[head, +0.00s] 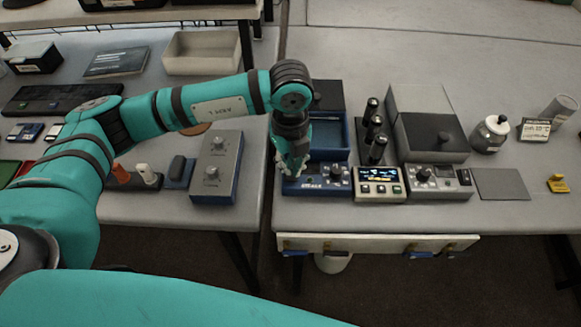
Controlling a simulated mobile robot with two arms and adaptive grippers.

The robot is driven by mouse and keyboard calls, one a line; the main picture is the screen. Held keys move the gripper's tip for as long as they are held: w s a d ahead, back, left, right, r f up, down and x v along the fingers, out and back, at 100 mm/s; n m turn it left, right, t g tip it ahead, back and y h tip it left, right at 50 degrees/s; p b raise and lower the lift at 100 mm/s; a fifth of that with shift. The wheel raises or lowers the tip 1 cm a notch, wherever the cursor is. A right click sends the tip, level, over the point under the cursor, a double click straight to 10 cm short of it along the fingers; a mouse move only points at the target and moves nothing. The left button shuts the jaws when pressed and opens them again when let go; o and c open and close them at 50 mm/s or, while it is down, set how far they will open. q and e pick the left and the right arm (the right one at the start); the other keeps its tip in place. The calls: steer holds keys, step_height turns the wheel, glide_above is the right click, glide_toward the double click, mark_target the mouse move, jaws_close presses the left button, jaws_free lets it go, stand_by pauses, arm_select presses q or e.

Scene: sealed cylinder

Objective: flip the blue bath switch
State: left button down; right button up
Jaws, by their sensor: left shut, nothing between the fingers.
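A blue bath (335,137) with an open, dark-blue tray stands near the left edge of the right-hand table. The switch itself is too small or hidden to make out. My right gripper is not in view.
A unit with a lit display (379,186) and a grey unit with a knob (436,181) stand right of the panel. A grey two-knob box (217,165) is on the left table, across a gap.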

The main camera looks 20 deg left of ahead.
arm_select(q)
steer(key=shift+r+p, duration=1.3)
steer(key=shift+r, duration=1.55)
